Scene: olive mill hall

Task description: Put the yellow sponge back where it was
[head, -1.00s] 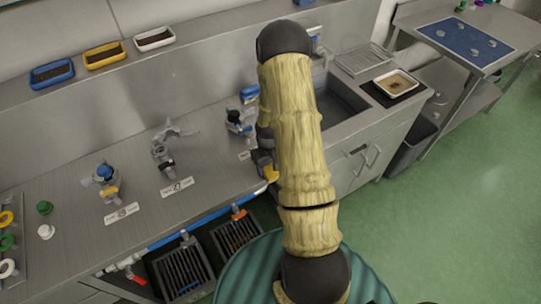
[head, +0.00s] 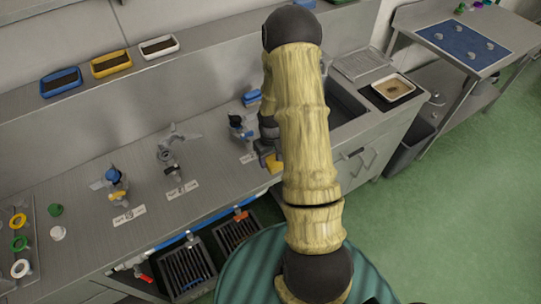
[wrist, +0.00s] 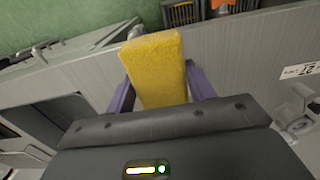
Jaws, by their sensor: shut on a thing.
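The yellow sponge (wrist: 155,70) is between the two purple fingers of my gripper (wrist: 160,90) in the wrist view. The gripper is shut on it, and the sponge sticks out past the fingertips. In the head view the sponge (head: 273,163) shows as a small yellow patch beside my arm, near the front edge of the steel counter. My arm hides part of the gripper there. I cannot tell whether the sponge touches the counter.
The sink (head: 340,108) is right of my arm, with a white tray (head: 394,88) beyond it. Valve fittings (head: 170,148) with labels stand on the counter to the left. Blue, yellow and white trays (head: 110,63) line the back ledge. Drain grates (head: 186,266) lie below the front edge.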

